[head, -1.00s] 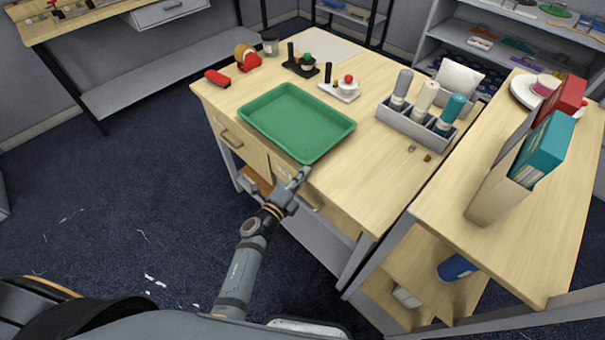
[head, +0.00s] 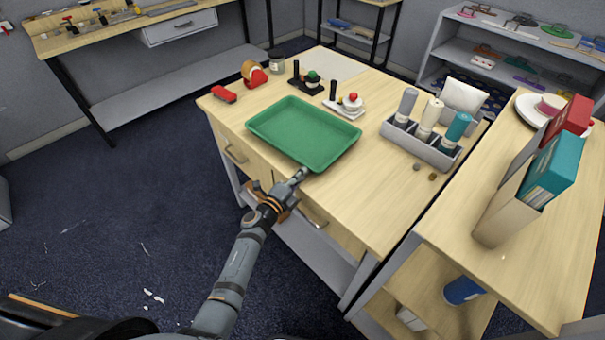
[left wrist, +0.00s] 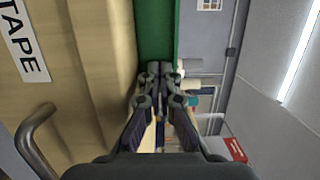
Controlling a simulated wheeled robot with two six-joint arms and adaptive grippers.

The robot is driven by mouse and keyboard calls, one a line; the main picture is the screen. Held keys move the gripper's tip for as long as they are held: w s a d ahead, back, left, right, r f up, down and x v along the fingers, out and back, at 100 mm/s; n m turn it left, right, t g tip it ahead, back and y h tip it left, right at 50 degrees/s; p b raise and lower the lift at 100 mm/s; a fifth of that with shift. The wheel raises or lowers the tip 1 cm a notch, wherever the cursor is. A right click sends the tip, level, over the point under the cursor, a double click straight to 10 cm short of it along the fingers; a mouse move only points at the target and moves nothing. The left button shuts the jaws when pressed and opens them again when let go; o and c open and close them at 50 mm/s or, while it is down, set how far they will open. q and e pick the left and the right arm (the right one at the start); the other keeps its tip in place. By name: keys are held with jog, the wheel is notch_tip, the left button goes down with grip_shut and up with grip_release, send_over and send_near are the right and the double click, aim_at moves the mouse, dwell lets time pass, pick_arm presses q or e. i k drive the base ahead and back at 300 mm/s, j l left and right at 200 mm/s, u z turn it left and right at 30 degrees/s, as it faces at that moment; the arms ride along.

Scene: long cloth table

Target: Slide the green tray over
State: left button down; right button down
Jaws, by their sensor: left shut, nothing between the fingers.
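The green tray (head: 303,135) is a shallow rectangle lying flat on the wooden table (head: 378,205), along its front edge. My left gripper (head: 301,174) is shut and empty, with its fingertips at the tray's near corner by the table edge. In the left wrist view the shut fingertips (left wrist: 161,68) point at the green tray wall (left wrist: 155,35); I cannot tell whether they touch it. My right gripper is in neither view.
A grey caddy (head: 420,145) with several bottles stands right of the tray. A red stapler (head: 224,95), a tape dispenser (head: 254,75) and stamps (head: 306,82) are behind it. Bare tabletop lies between tray and caddy.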

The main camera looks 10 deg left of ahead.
aim_at(308, 135)
jog(key=k+l+z, duration=0.15)
jog(key=l, duration=0.25)
jog(key=k+l+z, duration=0.15)
jog(key=l, duration=0.25)
jog(key=l+z, duration=0.15)
jog(key=l, duration=0.25)
